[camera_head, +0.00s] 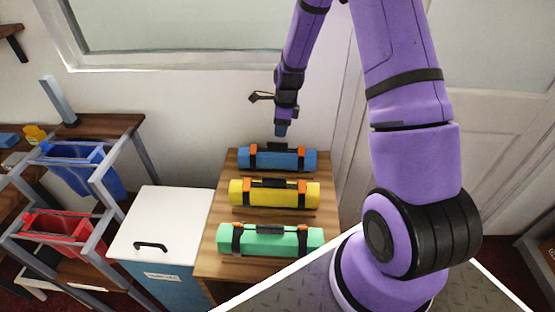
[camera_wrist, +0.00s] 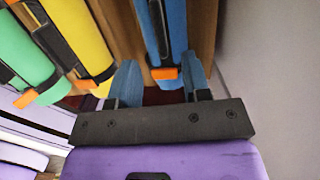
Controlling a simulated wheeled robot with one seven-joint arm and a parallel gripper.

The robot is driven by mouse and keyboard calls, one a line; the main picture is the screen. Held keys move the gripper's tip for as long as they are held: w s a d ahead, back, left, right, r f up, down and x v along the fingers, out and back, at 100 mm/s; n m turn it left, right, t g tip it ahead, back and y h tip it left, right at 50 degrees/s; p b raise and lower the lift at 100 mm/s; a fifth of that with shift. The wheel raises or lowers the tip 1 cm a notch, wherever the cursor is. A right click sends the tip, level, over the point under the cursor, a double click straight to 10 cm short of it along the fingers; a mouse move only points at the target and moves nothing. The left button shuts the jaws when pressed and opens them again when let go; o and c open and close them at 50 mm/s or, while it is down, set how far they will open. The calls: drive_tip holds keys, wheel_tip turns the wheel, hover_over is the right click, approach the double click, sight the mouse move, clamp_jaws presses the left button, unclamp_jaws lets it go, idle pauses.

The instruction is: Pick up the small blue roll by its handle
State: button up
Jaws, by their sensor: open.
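The blue roll (camera_head: 299,160) lies crosswise at the far end of a wooden counter, with black straps, orange tabs and a black handle (camera_head: 275,147) on top. My gripper (camera_head: 281,131) is above it, pointing down, close over the handle. In the wrist view, my gripper (camera_wrist: 162,64) is open with two blue fingers and nothing held between them. The blue roll (camera_wrist: 176,25) shows beyond the fingers, its orange tab seen between them. How far the fingertips are from the handle is hard to tell.
A yellow roll (camera_head: 273,201) and a green roll (camera_head: 275,246) lie nearer on the same wooden counter (camera_head: 210,255). A white-lidded bin (camera_head: 172,212) stands left of it. A rack with a blue bin (camera_head: 95,178) and a red bin (camera_head: 62,233) is further left. The wall is close behind.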

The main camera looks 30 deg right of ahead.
sight(278, 143)
drive_tip(key=shift+w+a+f, duration=0.1)
drive_tip(key=shift+a+f, duration=0.05)
drive_tip(key=shift+f, duration=1.15)
drive_tip(key=shift+w+a+f, duration=0.15)
drive_tip(key=shift+a+f, duration=0.05)
drive_tip(key=shift+f, duration=1.05)
drive_tip(key=shift+w+a+f, duration=0.1)
drive_tip(key=shift+a+f, duration=0.05)
drive_tip(key=shift+f, duration=1.15)
clamp_jaws()
